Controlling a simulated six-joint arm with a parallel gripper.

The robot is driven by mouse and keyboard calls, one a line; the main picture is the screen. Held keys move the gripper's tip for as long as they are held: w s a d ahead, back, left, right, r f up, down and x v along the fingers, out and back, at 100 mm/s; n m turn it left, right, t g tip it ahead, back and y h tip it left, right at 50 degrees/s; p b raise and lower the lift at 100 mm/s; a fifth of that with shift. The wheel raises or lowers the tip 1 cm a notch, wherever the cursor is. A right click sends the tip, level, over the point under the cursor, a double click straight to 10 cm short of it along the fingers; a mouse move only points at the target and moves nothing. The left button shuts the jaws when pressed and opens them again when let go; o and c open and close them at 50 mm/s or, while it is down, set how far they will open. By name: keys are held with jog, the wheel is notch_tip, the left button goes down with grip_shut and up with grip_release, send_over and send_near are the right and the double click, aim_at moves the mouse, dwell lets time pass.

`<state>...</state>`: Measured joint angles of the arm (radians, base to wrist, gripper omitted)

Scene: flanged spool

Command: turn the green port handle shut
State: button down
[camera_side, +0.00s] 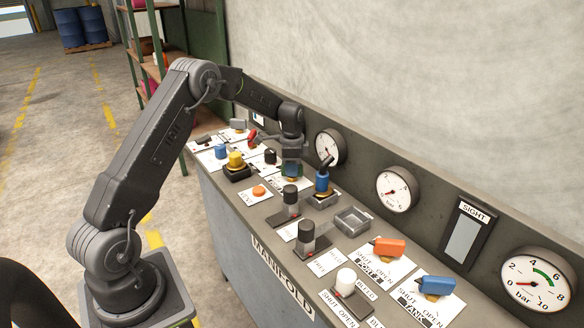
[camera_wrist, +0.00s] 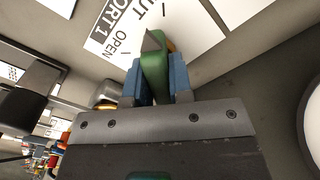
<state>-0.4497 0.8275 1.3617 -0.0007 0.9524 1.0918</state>
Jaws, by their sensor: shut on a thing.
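The green port handle (camera_wrist: 154,72) stands between the two blue fingers of my gripper (camera_wrist: 157,80) in the wrist view. The fingers are shut on its sides. A white label plate (camera_wrist: 122,32) under it reads "OPEN", "PORT 1" and part of "SHUT". In the side view my gripper (camera_side: 291,172) reaches down at the far half of the panel, and the green handle is mostly hidden beneath it. I cannot tell exactly which mark the handle points to.
The manifold panel (camera_side: 262,222) carries an orange handle (camera_side: 389,246), a blue handle (camera_side: 436,284), a white knob (camera_side: 346,281) and black-capped plungers close by. A blue-bodied fitting (camera_side: 322,180) stands just right of my gripper. Gauges (camera_side: 397,188) line the back wall.

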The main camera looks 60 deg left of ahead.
jog(key=shift+m, duration=0.7)
jog(key=c, duration=1)
grip_release()
jog(key=shift+r, duration=0.1)
notch_tip(320, 180, up, 14)
jog(key=shift+f, duration=0.15)
